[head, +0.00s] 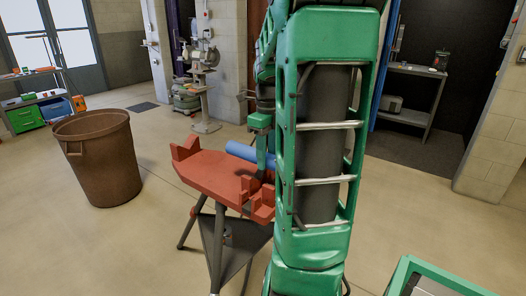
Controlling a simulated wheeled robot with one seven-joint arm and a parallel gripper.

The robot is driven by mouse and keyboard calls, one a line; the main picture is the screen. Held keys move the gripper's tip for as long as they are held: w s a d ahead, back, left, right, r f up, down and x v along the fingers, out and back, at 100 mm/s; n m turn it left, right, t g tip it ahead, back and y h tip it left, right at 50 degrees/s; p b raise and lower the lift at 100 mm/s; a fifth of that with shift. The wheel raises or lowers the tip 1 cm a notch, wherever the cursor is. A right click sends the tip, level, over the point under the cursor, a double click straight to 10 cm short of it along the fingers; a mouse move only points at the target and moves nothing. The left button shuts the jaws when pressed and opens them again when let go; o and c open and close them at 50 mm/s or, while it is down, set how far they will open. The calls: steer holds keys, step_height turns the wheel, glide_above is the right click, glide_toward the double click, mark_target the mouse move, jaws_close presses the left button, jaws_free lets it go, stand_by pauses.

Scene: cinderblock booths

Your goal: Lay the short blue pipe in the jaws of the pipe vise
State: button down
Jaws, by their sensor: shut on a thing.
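The red pipe vise (205,173) stands on a dark tripod near the middle of the head view, with raised jaw blocks at its left and right ends. The short blue pipe (241,151) is tilted at the vise's far side, by the right half; its right part is hidden behind my arm. My gripper (266,165) is shut on the blue pipe above the vise, mostly hidden by my green arm. I cannot tell whether the pipe touches the vise.
A brown bin (98,165) stands left of the vise. The floor between the bin and the vise is clear.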

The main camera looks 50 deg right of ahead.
steer(key=shift+f, duration=2.55)
steer(key=shift+s, duration=0.1)
steer(key=c, duration=1)
jaws_free()
steer(key=shift+c, duration=0.2)
step_height(320, 180, up, 11)
steer(key=shift+f, duration=0.1)
steer(key=s+a+f+n, duration=0.4)
steer(key=s+a+n, duration=0.2)
steer(key=n, duration=0.8)
steer(key=s+a+f+n, duration=0.4)
steer(key=s+a+n, duration=0.3)
steer(key=a+n, duration=0.3)
steer(key=n, duration=0.4)
steer(key=shift+s+a+f+n, duration=0.3)
steer(key=shift+a+f+n, duration=0.05)
steer(key=shift+n, duration=0.05)
